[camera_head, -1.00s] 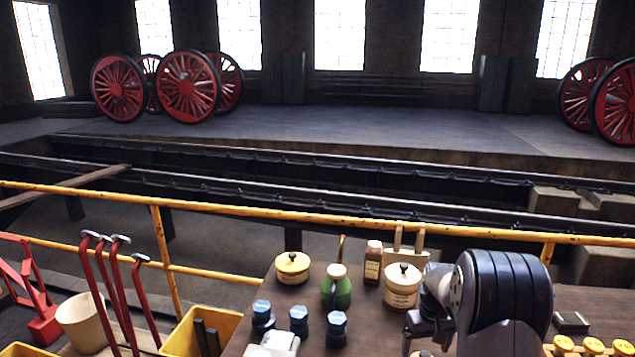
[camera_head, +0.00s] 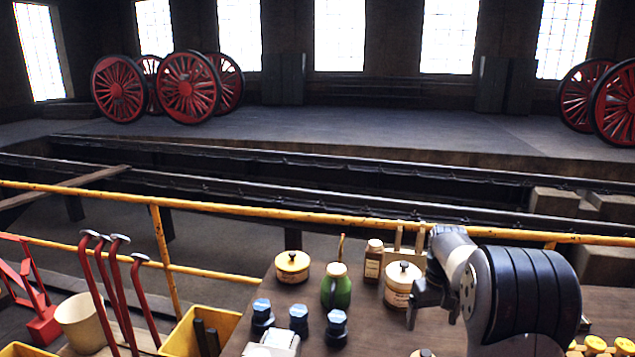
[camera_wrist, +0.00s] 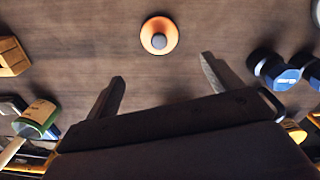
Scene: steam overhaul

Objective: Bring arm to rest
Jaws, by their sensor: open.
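My gripper (camera_head: 433,316) hangs over the brown workbench (camera_head: 385,330) with its jaws apart and nothing between them. In the wrist view the two fingers (camera_wrist: 162,74) stand wide, and bare wood shows between them. A round orange-and-cream item with a dark knob (camera_wrist: 159,36) sits on the bench just ahead of the fingertips, apart from them. My arm is bent at the right of the head view and hides part of the bench.
A green bottle (camera_head: 336,290), a cream pot (camera_head: 398,285), a yellow-lidded pot (camera_head: 292,267) and a brown bottle (camera_head: 373,260) stand left of my gripper. Blue-topped bolts (camera_head: 299,318) are nearer. A yellow railing (camera_head: 350,222) runs behind the bench.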

